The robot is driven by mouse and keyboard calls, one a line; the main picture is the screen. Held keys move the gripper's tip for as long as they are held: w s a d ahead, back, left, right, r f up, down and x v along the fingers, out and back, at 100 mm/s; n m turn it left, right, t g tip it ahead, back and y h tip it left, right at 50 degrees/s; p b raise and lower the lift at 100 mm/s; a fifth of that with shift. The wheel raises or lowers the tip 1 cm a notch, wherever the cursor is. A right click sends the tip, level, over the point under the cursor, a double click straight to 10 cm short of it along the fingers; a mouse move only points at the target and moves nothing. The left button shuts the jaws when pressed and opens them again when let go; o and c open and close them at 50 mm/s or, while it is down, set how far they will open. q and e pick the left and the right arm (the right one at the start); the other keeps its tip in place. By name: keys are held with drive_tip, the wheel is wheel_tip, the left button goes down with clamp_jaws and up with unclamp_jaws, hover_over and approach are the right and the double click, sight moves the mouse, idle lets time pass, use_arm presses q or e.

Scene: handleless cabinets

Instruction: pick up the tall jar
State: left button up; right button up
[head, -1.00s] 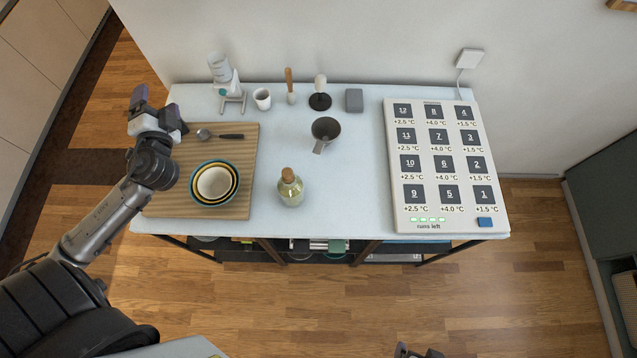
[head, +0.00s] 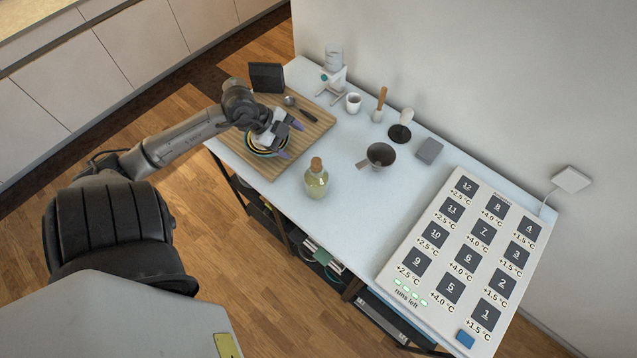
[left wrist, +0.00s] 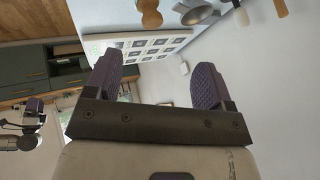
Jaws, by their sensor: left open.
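The tall jar (head: 317,183) is clear glass with a pale yellow-green content and a cork stopper. It stands upright on the table near its front edge, right of the cutting board. My left gripper (head: 290,140) is open and empty above the nested bowls (head: 262,149), left of the jar and apart from it. The bowls are partly hidden by it. In the left wrist view the open jaws (left wrist: 162,82) have nothing between them; a brown stopper-like top (left wrist: 150,12) shows at the top edge. What looks like part of my right arm shows at that view's left edge, too small to read.
On the cutting board (head: 312,142) lies a spoon (head: 300,108). A cup (head: 353,102), a wooden-handled tool (head: 380,104) and a grey block (head: 429,151) line the back. A numbered panel (head: 400,262) fills the right.

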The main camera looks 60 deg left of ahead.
use_arm(q)
drive_tip(key=s+n+g, duration=0.1)
drive_tip(key=n, duration=0.2)
approach(312, 166)
drive_tip(key=x, duration=0.5)
drive_tip(key=shift+w+d, duration=0.25)
drive_tip(key=shift+d, duration=0.1)
drive_tip(key=shift+p+x, duration=0.3)
drive_tip(key=shift+x, duration=2.45)
drive_tip(key=shift+a+f, duration=0.1)
drive_tip(key=shift+a, duration=0.05)
drive_tip(key=shift+c, duration=0.2)
drive_tip(key=shift+s, duration=0.1)
clamp_jaws()
